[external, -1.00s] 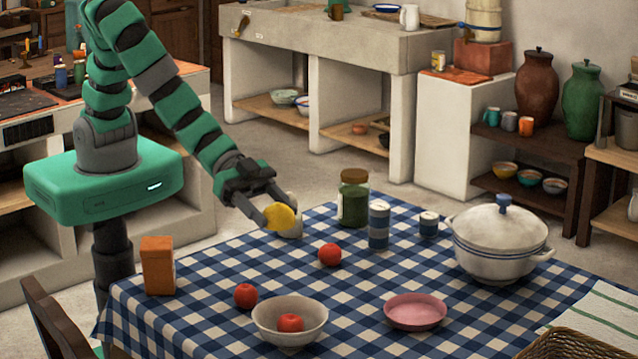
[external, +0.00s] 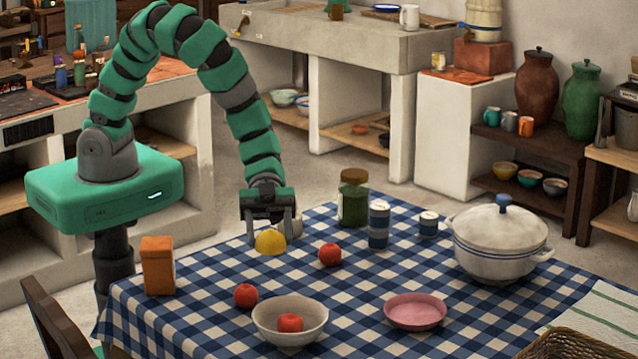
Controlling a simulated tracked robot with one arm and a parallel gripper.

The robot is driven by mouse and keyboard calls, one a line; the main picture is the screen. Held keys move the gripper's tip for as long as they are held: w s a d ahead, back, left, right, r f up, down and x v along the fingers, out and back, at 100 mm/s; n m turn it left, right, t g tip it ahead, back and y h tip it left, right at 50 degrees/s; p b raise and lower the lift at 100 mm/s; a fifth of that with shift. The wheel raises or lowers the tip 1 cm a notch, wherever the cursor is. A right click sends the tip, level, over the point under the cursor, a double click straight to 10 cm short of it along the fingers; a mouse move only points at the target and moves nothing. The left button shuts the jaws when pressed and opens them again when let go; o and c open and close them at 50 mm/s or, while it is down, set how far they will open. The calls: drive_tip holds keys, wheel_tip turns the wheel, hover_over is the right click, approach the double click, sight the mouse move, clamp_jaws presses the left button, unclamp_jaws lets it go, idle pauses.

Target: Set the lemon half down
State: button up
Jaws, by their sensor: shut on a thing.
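The lemon half (external: 270,242) is a yellow dome at the far left part of the table with the blue checked cloth (external: 365,275). My gripper (external: 269,233) points down over it, with a finger on either side, and is shut on it. The lemon half is at or just above the cloth; I cannot tell whether it touches. A pale cup or jar (external: 294,226) behind the right finger is partly hidden.
Tomatoes (external: 330,254) (external: 246,295) lie to the right and in front. A cream bowl (external: 290,330) holds another tomato. An orange box (external: 158,265) stands left; a green jar (external: 353,200) stands behind right. A pink plate (external: 415,311) and white pot (external: 500,240) are further right.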

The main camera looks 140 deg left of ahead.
drive_tip(key=s+a+f+m+g+h+b, duration=0.1)
drive_tip(key=s+f+m+g+h, duration=0.15)
drive_tip(key=s, duration=0.85)
drive_tip(key=s+a+f+m+g+h+b, duration=0.1)
drive_tip(key=s+f+m+g+h, duration=0.2)
drive_tip(key=s, duration=0.8)
drive_tip(key=shift+m+y, duration=0.35)
drive_tip(key=shift+y, duration=0.2)
drive_tip(key=shift+s+d+f, duration=0.1)
drive_tip(key=shift+f, duration=1.85)
drive_tip(key=shift+s+d+f, duration=0.1)
drive_tip(key=shift+f, duration=1.8)
drive_tip(key=shift+f, duration=0.15)
